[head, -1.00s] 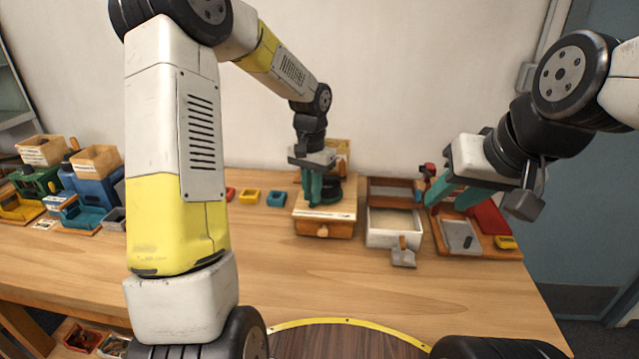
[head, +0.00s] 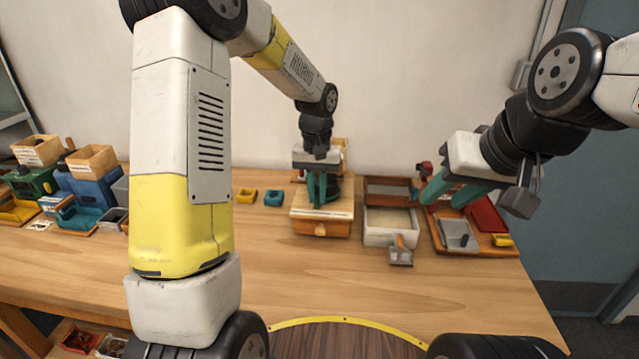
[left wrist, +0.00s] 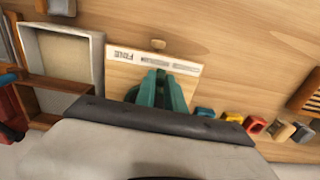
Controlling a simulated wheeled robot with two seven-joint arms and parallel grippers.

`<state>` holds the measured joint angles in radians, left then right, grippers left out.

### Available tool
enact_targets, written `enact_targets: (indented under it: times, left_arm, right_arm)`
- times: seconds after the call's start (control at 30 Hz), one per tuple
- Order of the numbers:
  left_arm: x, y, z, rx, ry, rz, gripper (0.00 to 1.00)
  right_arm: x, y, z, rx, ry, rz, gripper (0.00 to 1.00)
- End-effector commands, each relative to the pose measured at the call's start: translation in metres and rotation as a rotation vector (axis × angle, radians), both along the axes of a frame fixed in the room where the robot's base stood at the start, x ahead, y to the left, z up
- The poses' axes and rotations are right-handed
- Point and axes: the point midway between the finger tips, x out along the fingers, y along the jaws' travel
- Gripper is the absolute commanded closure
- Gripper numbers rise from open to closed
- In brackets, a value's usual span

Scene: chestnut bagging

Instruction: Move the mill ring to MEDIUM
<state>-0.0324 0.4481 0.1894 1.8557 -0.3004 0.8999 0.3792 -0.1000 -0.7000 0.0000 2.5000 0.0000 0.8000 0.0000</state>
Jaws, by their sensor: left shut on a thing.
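The mill (head: 321,226) is a wooden box with a small drawer knob, standing at the back middle of the table. My left gripper (head: 318,202) points down over its top, its teal fingers close together and shut on the mill ring. The ring is mostly hidden by the fingers; a dark round part shows beside them. In the left wrist view, the fingers (left wrist: 160,95) stand over the box top, next to a white label strip (left wrist: 152,62). My right gripper (head: 446,196) is open and empty.
Right of the mill stand a pale tray (head: 388,240), a scoop (head: 401,252) and a wooden board (head: 470,249) with a grey plate. The front middle of the table is clear.

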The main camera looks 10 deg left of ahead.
Motion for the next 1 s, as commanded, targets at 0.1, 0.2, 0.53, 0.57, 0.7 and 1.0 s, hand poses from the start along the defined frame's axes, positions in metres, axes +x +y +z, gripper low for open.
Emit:
enact_targets:
  times: [0.1, 0.2, 0.53, 0.57, 0.7, 1.0]
  left_arm:
    - [0.0000, -0.0055, 0.0012, 0.000, -0.003, 0.065, 1.00]
    - [-0.0003, -0.0086, 0.0012, 0.000, -0.004, 0.111, 1.00]
    - [-0.0003, -0.0129, 0.0013, -0.002, -0.003, 0.178, 1.00]
    - [-0.0003, -0.0129, 0.0013, -0.002, -0.003, 0.179, 1.00]
    - [-0.0003, -0.0129, 0.0013, -0.002, -0.003, 0.179, 1.00]
    - [-0.0003, -0.0127, 0.0010, -0.001, -0.002, 0.178, 0.64]
  right_arm:
    - [0.0000, 0.0000, 0.0000, 0.000, 0.000, 0.000, 0.64]
    - [0.0000, 0.0000, 0.0000, 0.000, 0.000, 0.000, 0.64]
    - [0.0000, 0.0000, 0.0000, 0.000, 0.000, 0.000, 0.64]
    - [0.0000, 0.0000, 0.0000, 0.000, 0.000, 0.000, 0.64]
    - [0.0000, 0.0000, 0.0000, 0.000, 0.000, 0.000, 0.64]
    - [0.0000, 0.0000, 0.0000, 0.000, 0.000, 0.000, 0.64]
